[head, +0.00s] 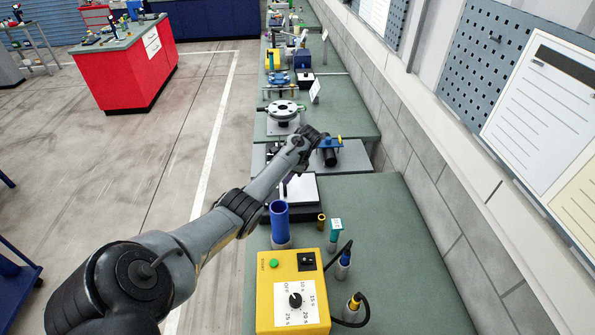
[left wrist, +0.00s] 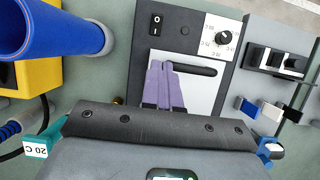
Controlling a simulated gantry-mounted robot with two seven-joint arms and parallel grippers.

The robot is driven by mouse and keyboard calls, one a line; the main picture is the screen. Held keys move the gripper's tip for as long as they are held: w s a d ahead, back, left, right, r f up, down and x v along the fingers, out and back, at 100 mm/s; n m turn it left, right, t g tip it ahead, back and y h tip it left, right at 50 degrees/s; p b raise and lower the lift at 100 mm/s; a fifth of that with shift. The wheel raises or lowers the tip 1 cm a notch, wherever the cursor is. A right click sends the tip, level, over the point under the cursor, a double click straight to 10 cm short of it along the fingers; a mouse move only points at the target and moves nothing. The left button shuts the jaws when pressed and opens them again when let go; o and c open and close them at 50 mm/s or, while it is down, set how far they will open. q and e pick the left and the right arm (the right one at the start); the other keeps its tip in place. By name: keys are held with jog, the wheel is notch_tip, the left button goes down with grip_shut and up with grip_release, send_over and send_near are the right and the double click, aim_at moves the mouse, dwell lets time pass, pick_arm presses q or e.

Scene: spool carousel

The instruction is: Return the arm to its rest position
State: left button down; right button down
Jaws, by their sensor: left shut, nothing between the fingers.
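My left arm (head: 225,220) reaches from the lower left of the head view to the middle of the bench. Its gripper is mostly hidden behind the arm in that view. In the left wrist view the purple fingers of my left gripper (left wrist: 164,88) are shut with nothing between them. They show in front of the pale plate (left wrist: 193,95) of a black device with a switch and dial. I cannot tell how high above it they are. My right gripper is not in view.
A blue tube (head: 279,216) stands close to my forearm; it also shows in the left wrist view (left wrist: 50,30). Nearby are a yellow control box (head: 290,310), a teal labelled piece (head: 335,232) and a brass cylinder (head: 321,219). A round disc (head: 283,110) stands beyond.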

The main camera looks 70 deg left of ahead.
pick_arm(q)
jog(key=d+f+m+t+y+p, duration=0.1)
jog(key=d+f+t+y+p, duration=0.1)
jog(key=d, duration=1)
jog(key=d+f+t+y+p, duration=0.1)
jog(key=d+f+t+p, duration=0.15)
jog(key=d, duration=0.95)
jog(key=s+d+r, duration=0.1)
jog(key=s+d, duration=0.1)
jog(key=d, duration=0.3)
jog(key=s+d+r+t+h+p, duration=0.1)
jog(key=s+d, duration=0.1)
jog(key=d, duration=0.3)
jog(key=s+d+r+h, duration=0.1)
jog(key=s+d, duration=0.2)
jog(key=d, duration=0.3)
jog(key=shift+s+r+n+t+p, duration=0.1)
jog(key=shift+n+t+p, duration=0.25)
jog(key=shift+n, duration=0.05)
jog(key=s+d+r+n+t+h+p, duration=0.1)
jog(key=s+d+r+h, duration=0.1)
jog(key=s+d+r, duration=0.4)
jog(key=d+r, duration=0.1)
jog(key=d, duration=0.2)
jog(key=shift+d+r+n+t+h, duration=0.2)
jog(key=shift+r+n+t+h, duration=0.1)
jog(key=shift+r+n, duration=0.1)
